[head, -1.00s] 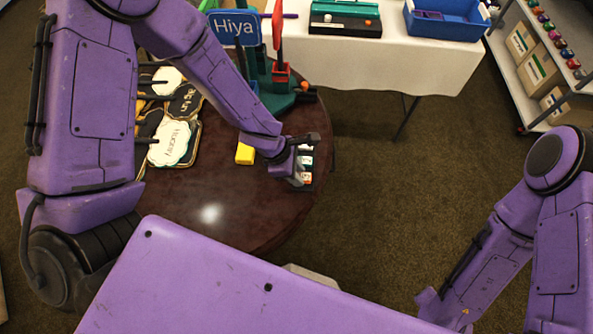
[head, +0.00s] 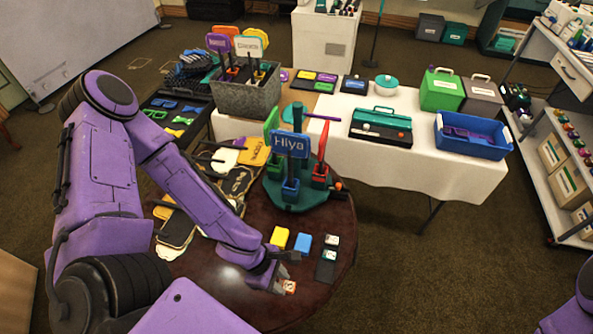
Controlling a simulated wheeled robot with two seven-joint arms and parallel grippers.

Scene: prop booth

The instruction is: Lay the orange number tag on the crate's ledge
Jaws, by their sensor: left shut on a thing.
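The orange number tag (head: 289,288), with a pale face, shows at the fingertips of my left gripper (head: 281,283). The gripper is shut on it, low over the front of the dark round table (head: 240,318); I cannot tell how far above the top. A grey crate (head: 240,101) holding several sign paddles stands at the far left end of the white-covered table. A blue crate (head: 478,142) with a purple thing inside stands at that table's right end. Which crate has the ledge is not clear. My right gripper is out of view.
A dark tag holder (head: 325,270) with white-and-green tags is just right of the left gripper. Yellow (head: 279,236) and blue (head: 302,243) blocks stand behind it. A green stand with a "Hiya" sign (head: 290,144) rises between the gripper and the white-covered table (head: 345,165).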

